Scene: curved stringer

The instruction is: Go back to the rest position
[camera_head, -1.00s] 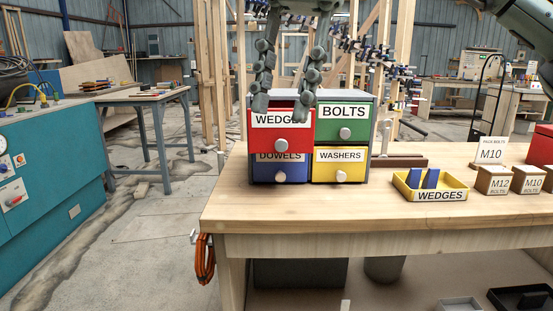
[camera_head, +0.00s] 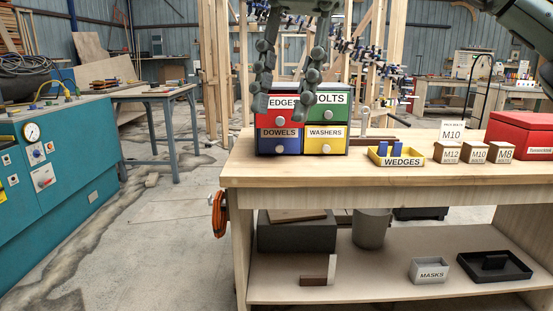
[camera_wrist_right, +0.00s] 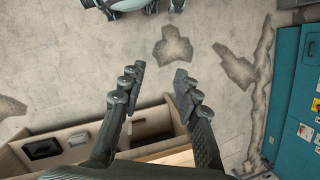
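My right gripper (camera_head: 287,82) hangs in front of the top of the drawer cabinet in the head view, its two fingers apart with nothing between them. The right wrist view also shows it (camera_wrist_right: 160,88) open and empty above the floor. Its fingers partly cover the labels of the red wedges drawer (camera_head: 281,125) and the green bolts drawer (camera_head: 328,128). The red drawer looks level with its neighbours. The blue dowels drawer (camera_head: 266,145) and yellow washers drawer (camera_head: 342,145) look shut. My left gripper is not in view.
The wooden bench (camera_head: 270,174) holds a yellow wedges tray (camera_head: 398,161) with blue blocks, small bolt boxes (camera_head: 476,152) and a red box (camera_head: 515,135). Its lower shelf (camera_head: 380,270) holds bins. A teal machine (camera_head: 60,190) stands left. Floor (camera_head: 170,250) between is clear.

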